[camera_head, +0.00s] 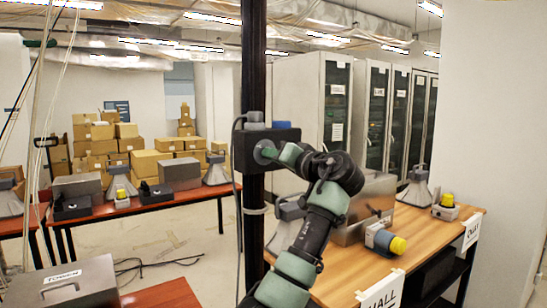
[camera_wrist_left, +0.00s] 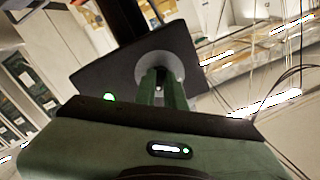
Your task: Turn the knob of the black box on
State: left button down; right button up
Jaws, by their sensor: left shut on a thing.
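In the left wrist view the two green fingers (camera_wrist_left: 163,88) close together at the light grey knob (camera_wrist_left: 150,62), against the dark box face (camera_wrist_left: 105,72). The fingers hide part of the knob, so its turn angle is not clear. A small green light (camera_wrist_left: 109,97) shows beside the box's lower edge. My right gripper is not in view.
The post (camera_head: 254,60) rises between two tables. The right wooden table (camera_head: 345,265) holds a metal case (camera_head: 368,205), grey horns and yellow-topped lamps (camera_head: 395,244). The left table (camera_head: 150,207) holds similar gear. Cables (camera_head: 239,200) hang along the post.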

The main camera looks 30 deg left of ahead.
pick_arm(q)
jog(key=shift+r+m, duration=0.4)
jog(key=shift+m, duration=0.6)
jog(key=c, duration=1.6)
grip_release()
jog(key=shift+o, duration=0.6)
jog(key=shift+f, duration=0.25)
